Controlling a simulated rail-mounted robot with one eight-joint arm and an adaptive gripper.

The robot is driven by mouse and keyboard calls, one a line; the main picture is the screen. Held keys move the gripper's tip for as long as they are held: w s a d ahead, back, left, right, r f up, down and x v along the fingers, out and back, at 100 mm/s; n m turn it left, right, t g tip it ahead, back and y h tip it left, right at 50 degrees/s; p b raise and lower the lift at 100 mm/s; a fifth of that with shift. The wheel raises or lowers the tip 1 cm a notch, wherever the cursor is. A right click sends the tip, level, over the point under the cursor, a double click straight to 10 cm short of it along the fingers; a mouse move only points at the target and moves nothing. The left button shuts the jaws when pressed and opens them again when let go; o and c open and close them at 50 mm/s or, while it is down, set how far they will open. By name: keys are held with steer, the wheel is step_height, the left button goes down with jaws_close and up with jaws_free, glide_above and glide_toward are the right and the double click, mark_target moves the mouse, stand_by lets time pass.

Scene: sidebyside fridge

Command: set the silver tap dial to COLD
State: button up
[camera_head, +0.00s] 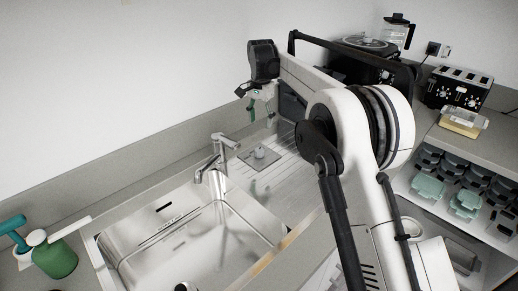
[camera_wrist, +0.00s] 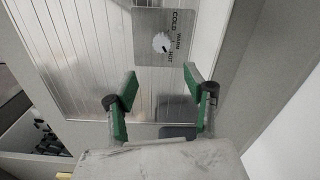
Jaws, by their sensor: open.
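The silver tap dial (camera_head: 259,153) is a small round knob on a square grey plate (camera_head: 247,159), set on the ribbed drainboard right of the tap. In the wrist view the dial (camera_wrist: 161,42) shows near the top middle, with COLD, WARM and HOT printed along the right side of its plate (camera_wrist: 146,22). A dark mark lies on the knob's lower right, on the HOT side; the exact setting is hard to read. My gripper (camera_head: 261,114) hangs above and behind the dial, apart from it. Its green-padded fingers (camera_wrist: 161,84) are open with nothing between them.
A steel sink (camera_head: 190,235) with a tap (camera_head: 215,160) stands left of the dial. A green soap bottle (camera_head: 55,258) is at the far left. The wall (camera_head: 120,90) runs close behind my gripper. A toaster (camera_head: 459,88) and butter dish (camera_head: 463,120) are at the right.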

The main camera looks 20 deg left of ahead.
mark_target(259, 150)
steer(key=f, duration=0.9)
steer(key=f+p, duration=0.1)
steer(key=f, duration=0.4)
steer(key=shift+a+f, duration=0.15)
steer(key=shift+a, duration=0.1)
steer(key=shift+c, duration=0.2)
steer(key=c, duration=1.1)
